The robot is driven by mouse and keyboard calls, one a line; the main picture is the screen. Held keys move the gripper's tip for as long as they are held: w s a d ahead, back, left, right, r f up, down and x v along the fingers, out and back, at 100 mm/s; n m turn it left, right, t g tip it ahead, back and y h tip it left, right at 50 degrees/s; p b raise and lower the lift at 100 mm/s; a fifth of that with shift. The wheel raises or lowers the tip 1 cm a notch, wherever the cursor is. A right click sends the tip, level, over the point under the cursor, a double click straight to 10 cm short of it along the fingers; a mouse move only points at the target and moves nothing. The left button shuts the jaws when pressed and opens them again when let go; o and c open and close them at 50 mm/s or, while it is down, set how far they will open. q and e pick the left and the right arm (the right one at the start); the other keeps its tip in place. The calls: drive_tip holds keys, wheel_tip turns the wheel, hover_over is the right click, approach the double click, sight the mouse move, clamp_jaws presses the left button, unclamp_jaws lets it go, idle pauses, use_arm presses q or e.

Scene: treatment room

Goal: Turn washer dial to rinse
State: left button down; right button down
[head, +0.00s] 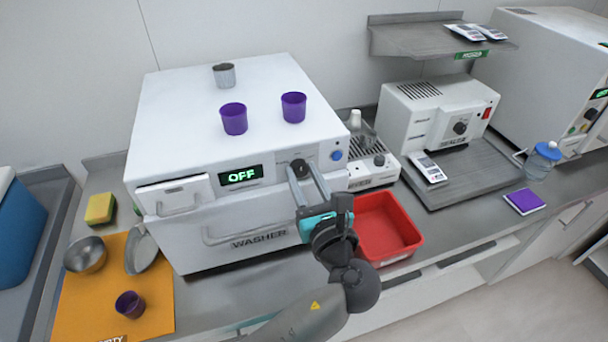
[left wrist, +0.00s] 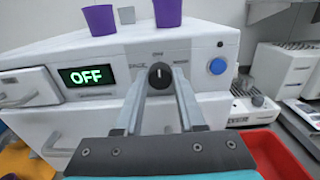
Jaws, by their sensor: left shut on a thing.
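The white washer (head: 235,120) stands on the counter, and its green display (head: 240,176) reads OFF. Its black dial (head: 300,168) is on the front panel, between the display and a round blue button (head: 336,155). In the left wrist view the dial (left wrist: 160,75) has its white pointer mark near the top; the small labels around it are too blurred to read. My left gripper (head: 304,180) reaches the panel from the front, with its two fingers on either side of the dial and shut on it. My right gripper is not in view.
Two purple cups (head: 234,118) and a metal cup (head: 224,75) stand on the washer. A red bin (head: 385,228) sits right of my left gripper. An orange mat (head: 75,310) with bowls lies at the left. A sealer (head: 437,112) stands to the right.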

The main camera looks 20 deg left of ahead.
use_arm(q)
drive_tip(key=shift+n, duration=1.2)
drive_tip(key=n, duration=0.2)
drive_tip(key=shift+n, duration=0.4)
drive_tip(key=n, duration=0.2)
drive_tip(key=shift+a+n+b, duration=0.1)
drive_tip(key=shift+n+b, duration=0.2)
drive_tip(key=shift+b, duration=0.05)
drive_tip(key=n+b, duration=0.1)
drive_tip(key=n, duration=0.3)
drive_tip(key=shift+s+b, duration=0.1)
drive_tip(key=shift+b, duration=0.25)
drive_tip(key=c, duration=0.5)
unclamp_jaws()
